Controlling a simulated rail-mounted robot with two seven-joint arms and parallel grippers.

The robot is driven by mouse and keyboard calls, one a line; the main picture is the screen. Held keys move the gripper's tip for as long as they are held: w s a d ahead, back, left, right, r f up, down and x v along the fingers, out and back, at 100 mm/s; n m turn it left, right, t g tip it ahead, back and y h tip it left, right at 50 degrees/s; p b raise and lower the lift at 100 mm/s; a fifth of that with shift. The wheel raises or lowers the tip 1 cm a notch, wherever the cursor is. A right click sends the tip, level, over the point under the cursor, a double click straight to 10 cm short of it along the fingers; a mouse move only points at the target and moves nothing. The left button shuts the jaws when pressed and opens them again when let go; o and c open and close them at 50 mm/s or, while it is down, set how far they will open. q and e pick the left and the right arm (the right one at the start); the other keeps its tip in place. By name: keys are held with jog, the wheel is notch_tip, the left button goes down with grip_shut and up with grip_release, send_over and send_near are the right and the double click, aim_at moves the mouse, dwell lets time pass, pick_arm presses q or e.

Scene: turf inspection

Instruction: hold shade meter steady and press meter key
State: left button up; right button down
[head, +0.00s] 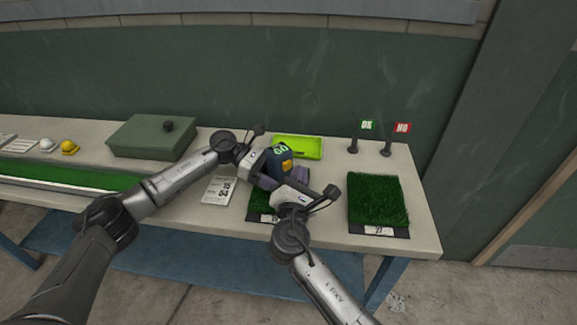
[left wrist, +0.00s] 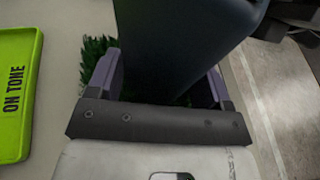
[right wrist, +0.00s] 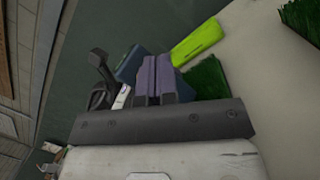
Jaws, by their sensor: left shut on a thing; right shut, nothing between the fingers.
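The shade meter (head: 279,157) is a dark blue block with lit digits on top and a yellow-orange key (head: 287,165) on its side. It stands over the middle turf sample (head: 259,207); I cannot tell whether it touches the grass. My left gripper (head: 268,175) is shut on the meter; in the left wrist view the meter (left wrist: 180,45) fills the space between the purple fingers. My right gripper (head: 301,175) is shut and empty, just right of the meter, near the key. In the right wrist view its closed fingers (right wrist: 158,78) hide part of the meter (right wrist: 129,65).
A lime tray (head: 312,148) lies behind the meter. A second turf sample (head: 377,200) is at the right, with OK (head: 366,125) and NO (head: 402,128) flags behind it. A printed card (head: 219,190) and green box (head: 150,138) are to the left.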

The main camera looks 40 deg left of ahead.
jog(key=shift+s+d, duration=0.2)
jog(key=shift+d, duration=0.6)
jog(key=shift+s+d, duration=0.25)
jog(key=shift+d, duration=0.55)
jog(key=shift+s+d, duration=0.2)
jog(key=shift+d, duration=0.6)
pick_arm(q)
jog(key=o, duration=0.8)
jog(key=shift+c, duration=0.2)
jog(key=shift+a, duration=0.1)
